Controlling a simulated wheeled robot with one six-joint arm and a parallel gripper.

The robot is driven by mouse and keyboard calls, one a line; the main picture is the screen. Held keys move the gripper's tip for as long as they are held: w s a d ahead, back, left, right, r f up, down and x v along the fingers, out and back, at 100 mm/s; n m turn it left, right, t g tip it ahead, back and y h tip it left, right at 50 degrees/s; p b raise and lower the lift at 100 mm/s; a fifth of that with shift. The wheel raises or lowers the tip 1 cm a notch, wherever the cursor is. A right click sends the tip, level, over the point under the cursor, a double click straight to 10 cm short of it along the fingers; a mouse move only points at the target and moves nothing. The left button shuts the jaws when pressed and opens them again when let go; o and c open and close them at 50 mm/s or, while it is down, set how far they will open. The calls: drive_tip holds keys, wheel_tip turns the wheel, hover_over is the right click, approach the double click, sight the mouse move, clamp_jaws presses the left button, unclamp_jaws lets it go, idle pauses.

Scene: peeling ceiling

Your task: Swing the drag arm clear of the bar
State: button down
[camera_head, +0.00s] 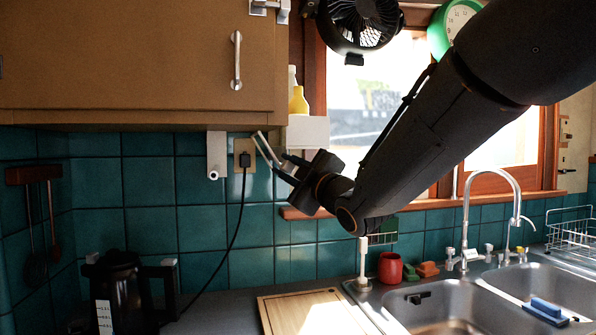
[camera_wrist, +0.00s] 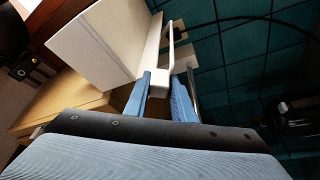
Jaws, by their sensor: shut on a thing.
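A white holder (camera_head: 308,131) hangs under the cabinet; its broad plate (camera_wrist: 95,45) fills the upper left of the wrist view. A thin pale drag arm (camera_head: 264,149) slants out beside it and also shows in the wrist view (camera_wrist: 171,45). My gripper (camera_head: 288,164) is shut on the pale piece at the arm's end, between its blue fingers (camera_wrist: 162,97). A grey rod (camera_wrist: 192,78) runs close beside the right finger; I cannot tell whether it is the bar or touches the arm. A second white bracket (camera_head: 216,154) hangs to the left.
The wooden cabinet (camera_head: 130,60) is close above. An outlet with a black plug and cord (camera_head: 243,160) is on the tiled wall just behind. A kettle (camera_head: 118,290), cutting board (camera_head: 312,312), red mug (camera_head: 390,267) and faucet (camera_head: 490,175) stand below and right.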

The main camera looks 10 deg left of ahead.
drive_tip(key=shift+w+d, duration=0.1)
drive_tip(key=shift+d, duration=0.05)
drive_tip(key=c, duration=1.6)
unclamp_jaws()
drive_tip(key=shift+d, duration=0.1)
drive_tip(key=shift+o, duration=0.2)
drive_tip(key=shift+r, duration=0.1)
